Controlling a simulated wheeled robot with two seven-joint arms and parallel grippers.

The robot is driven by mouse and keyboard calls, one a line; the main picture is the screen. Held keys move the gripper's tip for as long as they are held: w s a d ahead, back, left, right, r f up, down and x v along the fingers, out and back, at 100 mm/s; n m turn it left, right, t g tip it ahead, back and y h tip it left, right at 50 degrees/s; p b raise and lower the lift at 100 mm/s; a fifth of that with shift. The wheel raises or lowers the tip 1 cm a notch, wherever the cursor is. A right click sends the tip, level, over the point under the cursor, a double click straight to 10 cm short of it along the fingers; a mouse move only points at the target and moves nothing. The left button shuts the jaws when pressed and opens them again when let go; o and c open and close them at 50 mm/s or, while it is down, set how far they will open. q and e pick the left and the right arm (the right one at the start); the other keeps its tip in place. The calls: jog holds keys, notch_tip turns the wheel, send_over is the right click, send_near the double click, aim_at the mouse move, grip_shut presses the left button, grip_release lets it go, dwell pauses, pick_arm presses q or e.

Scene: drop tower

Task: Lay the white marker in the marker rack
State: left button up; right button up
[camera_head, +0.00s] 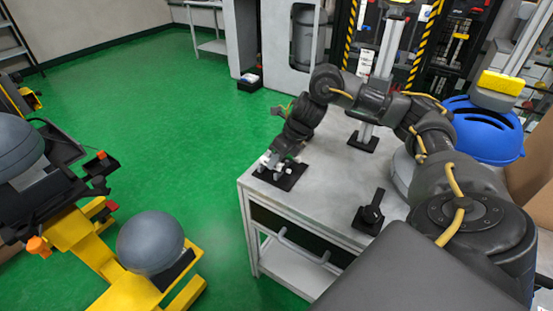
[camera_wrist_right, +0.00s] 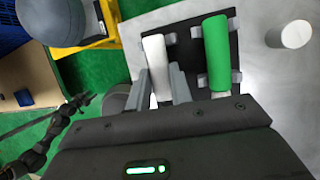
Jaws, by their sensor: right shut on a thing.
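The marker rack is a black plate with small grey clips, at the left corner of the grey table in the head view (camera_head: 287,180); it also shows in the wrist view (camera_wrist_right: 187,58). My right gripper (camera_head: 268,164) is low over the rack. In the wrist view its two fingers (camera_wrist_right: 160,88) are shut on the white marker (camera_wrist_right: 154,52). The marker lies along the rack's left side, roughly parallel to a green marker (camera_wrist_right: 216,55) in the clips on the right. I cannot tell whether the white marker touches the rack. My left gripper is not in view.
The grey table (camera_head: 320,195) carries a black holder (camera_head: 370,214) and a silver post on a black base (camera_head: 364,140). A short white cylinder (camera_wrist_right: 290,34) stands right of the rack. A yellow machine with grey balls (camera_head: 150,242) stands left. Green floor (camera_head: 165,100) is open beyond.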

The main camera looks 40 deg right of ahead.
jog(key=shift+f, duration=0.15)
jog(key=o, duration=0.9)
